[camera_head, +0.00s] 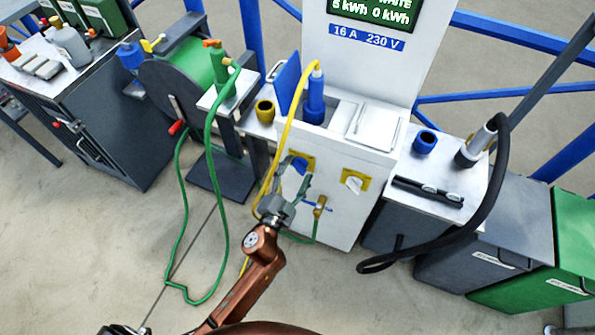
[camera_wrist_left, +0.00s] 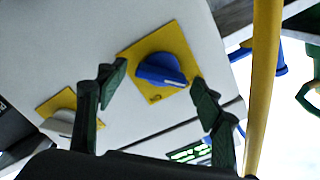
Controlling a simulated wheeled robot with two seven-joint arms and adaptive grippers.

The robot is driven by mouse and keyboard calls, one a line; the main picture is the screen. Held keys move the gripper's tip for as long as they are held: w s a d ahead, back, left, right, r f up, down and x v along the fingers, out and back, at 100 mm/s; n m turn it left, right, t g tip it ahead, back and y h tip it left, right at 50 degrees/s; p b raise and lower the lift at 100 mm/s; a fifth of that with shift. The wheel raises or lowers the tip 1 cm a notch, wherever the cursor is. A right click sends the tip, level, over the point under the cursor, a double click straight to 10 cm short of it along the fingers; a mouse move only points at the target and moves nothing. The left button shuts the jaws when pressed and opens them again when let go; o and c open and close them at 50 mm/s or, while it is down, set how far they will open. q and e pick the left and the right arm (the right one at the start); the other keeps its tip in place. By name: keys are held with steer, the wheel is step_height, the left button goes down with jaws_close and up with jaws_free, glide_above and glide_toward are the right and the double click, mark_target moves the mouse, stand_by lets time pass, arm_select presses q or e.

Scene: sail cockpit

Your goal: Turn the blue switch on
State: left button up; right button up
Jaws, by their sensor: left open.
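The blue switch (camera_wrist_left: 160,70) is a rotary knob on a yellow plate, on the white pedestal's front. In the head view the blue switch (camera_head: 300,163) is partly hidden behind my gripper. My left gripper (camera_head: 292,188) is in front of it. In the left wrist view my left gripper (camera_wrist_left: 159,82) is open, with one dark green finger to each side of the knob and nothing held. The knob's bar lies slightly slanted across its plate. Small lettering shows at the plate's lower edge. I cannot tell whether the fingers touch the knob. My right gripper is not in view.
A white switch (camera_head: 353,182) on a yellow plate sits to the right. A yellow cable (camera_head: 280,135) hangs from a blue plug (camera_head: 314,98), close beside my left gripper. A green hose (camera_head: 210,190) hangs to the left. A tap (camera_head: 320,205) is just below right.

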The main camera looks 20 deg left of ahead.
arm_select(q)
steer(key=c, duration=1.2)
